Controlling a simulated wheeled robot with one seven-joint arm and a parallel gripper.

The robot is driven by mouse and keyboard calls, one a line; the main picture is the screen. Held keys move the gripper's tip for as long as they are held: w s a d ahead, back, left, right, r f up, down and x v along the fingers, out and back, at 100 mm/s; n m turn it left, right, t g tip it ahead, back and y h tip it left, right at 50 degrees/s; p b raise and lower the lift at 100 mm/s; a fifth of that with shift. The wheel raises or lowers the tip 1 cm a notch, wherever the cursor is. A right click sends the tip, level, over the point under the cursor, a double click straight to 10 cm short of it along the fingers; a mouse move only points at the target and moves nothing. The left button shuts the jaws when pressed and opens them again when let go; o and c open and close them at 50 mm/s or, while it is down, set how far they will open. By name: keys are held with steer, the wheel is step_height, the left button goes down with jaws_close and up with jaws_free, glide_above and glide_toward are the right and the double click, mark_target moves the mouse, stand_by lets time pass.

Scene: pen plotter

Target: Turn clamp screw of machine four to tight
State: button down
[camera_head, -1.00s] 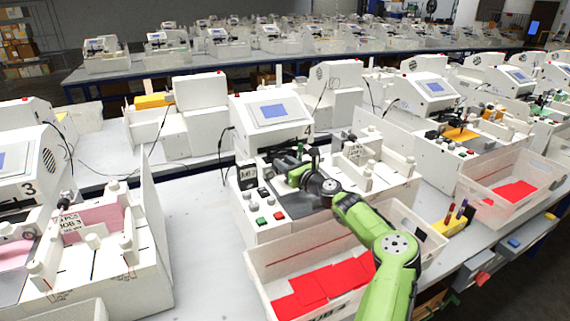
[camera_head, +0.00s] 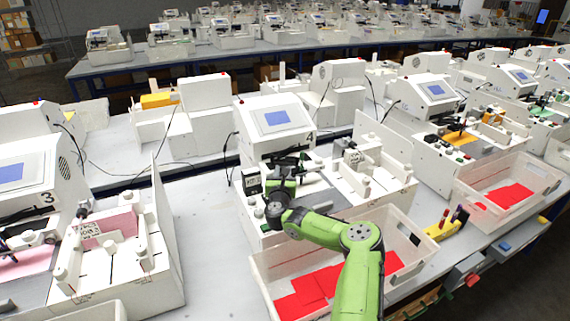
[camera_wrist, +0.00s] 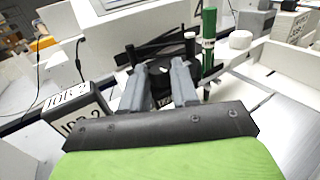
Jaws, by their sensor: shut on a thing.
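Machine four (camera_head: 272,119) is a white plotter with a blue screen and a "4" on its side. My gripper (camera_wrist: 168,92) reaches into its work area from the front. In the wrist view its two grey fingers are shut on a dark, round knob-like part, which I take to be the clamp screw (camera_wrist: 171,72). The fingers hide much of it. A green pen (camera_wrist: 208,40) stands upright just right of the fingers. In the head view my arm covers the screw.
A black block labelled "JOB 2" (camera_wrist: 75,118) stands left of my gripper. A clear bin (camera_head: 262,278) with red sheets lies in front of machine four, below my arm. Machine three (camera_head: 28,185) stands to the left, with open table (camera_head: 205,215) between.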

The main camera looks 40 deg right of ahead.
steer(key=m+g+h, duration=0.1)
steer(key=m+g, duration=0.1)
steer(key=g+h+p, duration=0.1)
steer(key=shift+w+a+m+g+h, duration=0.3)
steer(key=shift+w+m, duration=0.05)
steer(key=shift+m, duration=0.05)
steer(key=shift+w+f+m+g+h+b, duration=0.15)
steer(key=shift+m+g+h+b, duration=0.55)
steer(key=shift+g, duration=0.4)
steer(key=m+g+b, duration=0.2)
steer(key=g+b, duration=0.1)
steer(key=shift+w+a+h, duration=0.1)
steer(key=shift+w+h, duration=0.05)
steer(key=shift+h, duration=0.25)
steer(key=shift+m+g+b, duration=0.4)
steer(key=shift+r, duration=0.25)
steer(key=c, duration=0.9)
jaws_free()
steer(key=shift+o, duration=0.2)
